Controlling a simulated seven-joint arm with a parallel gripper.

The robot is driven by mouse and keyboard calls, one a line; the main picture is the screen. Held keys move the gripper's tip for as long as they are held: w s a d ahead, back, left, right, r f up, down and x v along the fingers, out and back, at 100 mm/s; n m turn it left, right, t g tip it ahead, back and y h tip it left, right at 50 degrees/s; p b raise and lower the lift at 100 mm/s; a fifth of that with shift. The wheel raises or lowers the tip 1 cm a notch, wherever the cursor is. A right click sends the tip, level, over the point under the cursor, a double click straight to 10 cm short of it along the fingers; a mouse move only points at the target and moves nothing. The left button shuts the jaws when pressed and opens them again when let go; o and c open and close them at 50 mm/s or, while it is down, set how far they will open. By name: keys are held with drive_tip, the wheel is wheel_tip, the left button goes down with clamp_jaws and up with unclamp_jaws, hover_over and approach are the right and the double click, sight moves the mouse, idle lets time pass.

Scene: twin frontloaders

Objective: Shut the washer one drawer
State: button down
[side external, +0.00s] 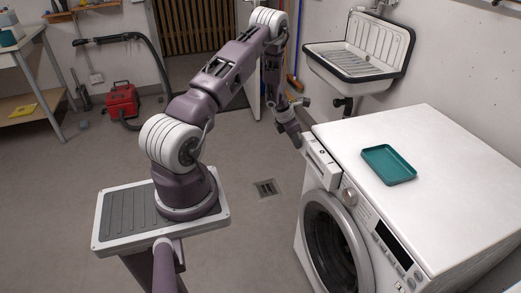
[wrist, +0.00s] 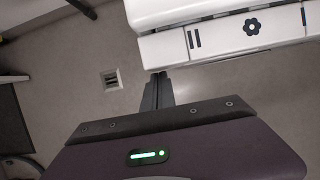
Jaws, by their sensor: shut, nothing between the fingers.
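The white washer (side external: 440,165) stands at the right of the side external view. Its drawer (side external: 321,166) is at the upper left of its front, above the round door, and appears to jut out from the front. In the wrist view the drawer (wrist: 222,40) is a white strip with dark symbols, including a flower, at the upper right. My gripper (side external: 300,143) is at the outer left end of the drawer. In the wrist view my gripper's fingers (wrist: 158,80) are together and empty, just below the drawer's left part. I cannot tell whether they touch it.
A teal tray (side external: 389,164) lies on the washer top. A sink (side external: 350,58) hangs on the wall behind. A red vacuum (side external: 122,101) stands on the floor at the back left. The floor around the drain (side external: 266,188) is clear.

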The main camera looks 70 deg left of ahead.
drive_tip(key=s+r, duration=0.8)
drive_tip(key=r, duration=0.1)
drive_tip(key=s+d+f+n+t+h, duration=0.1)
drive_tip(key=d+n+h, duration=0.3)
drive_tip(key=d+n, duration=1.15)
drive_tip(key=shift+w+d+f+n+h, duration=0.15)
drive_tip(key=shift+w+f+n, duration=0.45)
drive_tip(key=shift+w+f, duration=0.8)
drive_tip(key=shift+w+d+f+n+h, duration=0.1)
drive_tip(key=shift+w+f+n, duration=0.55)
drive_tip(key=shift+w+f, duration=0.75)
drive_tip(key=shift+w+d+f+n+h, duration=0.15)
drive_tip(key=shift+w+f+n, duration=0.45)
drive_tip(key=shift+w+f, duration=0.75)
drive_tip(key=shift+w+r, duration=0.2)
drive_tip(key=shift+w, duration=0.05)
